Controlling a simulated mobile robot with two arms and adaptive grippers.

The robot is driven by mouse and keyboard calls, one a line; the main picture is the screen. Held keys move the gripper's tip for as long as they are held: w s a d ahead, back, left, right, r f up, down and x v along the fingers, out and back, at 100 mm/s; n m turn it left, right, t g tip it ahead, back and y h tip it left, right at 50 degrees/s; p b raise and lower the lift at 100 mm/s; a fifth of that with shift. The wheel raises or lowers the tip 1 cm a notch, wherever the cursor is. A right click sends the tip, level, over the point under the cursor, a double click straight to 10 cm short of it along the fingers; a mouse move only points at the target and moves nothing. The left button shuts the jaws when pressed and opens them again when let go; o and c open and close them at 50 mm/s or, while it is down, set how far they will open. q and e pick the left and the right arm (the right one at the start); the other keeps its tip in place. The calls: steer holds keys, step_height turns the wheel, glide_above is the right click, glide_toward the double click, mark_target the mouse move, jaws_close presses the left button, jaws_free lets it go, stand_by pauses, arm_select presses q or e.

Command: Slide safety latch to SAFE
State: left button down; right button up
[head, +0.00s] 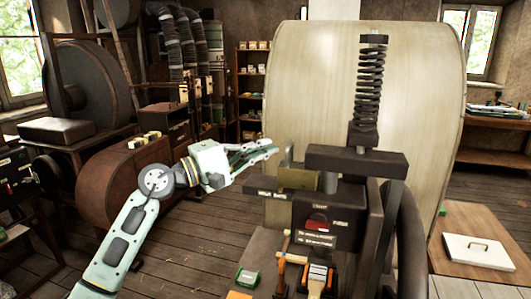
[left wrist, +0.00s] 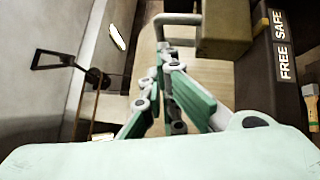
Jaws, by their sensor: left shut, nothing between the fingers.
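My left gripper (head: 272,147) is shut and empty, just left of the handle. In the left wrist view its green-padded fingers (left wrist: 166,52) come together just below the handle; contact cannot be told. My right gripper is not visible.
The press has a tall spring (head: 369,90) and a red-marked front panel (head: 318,224). A wooden-handled tool (head: 281,262) and a green box (head: 247,277) are at its base. A large pale drum (head: 310,80) stands behind. Floor left of the press is open.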

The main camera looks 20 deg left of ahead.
arm_select(q)
steer(key=w+a+b+v, duration=0.1)
steer(key=b+v, duration=0.5)
steer(key=v, duration=0.5)
steer(key=shift+a+f+b, duration=0.25)
steer(key=shift+a+b, duration=0.1)
steer(key=shift+a, duration=0.05)
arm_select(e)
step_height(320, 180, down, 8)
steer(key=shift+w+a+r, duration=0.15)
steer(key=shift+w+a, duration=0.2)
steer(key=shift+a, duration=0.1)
arm_select(q)
steer(key=shift+d+r, duration=0.1)
steer(key=shift+d, duration=0.05)
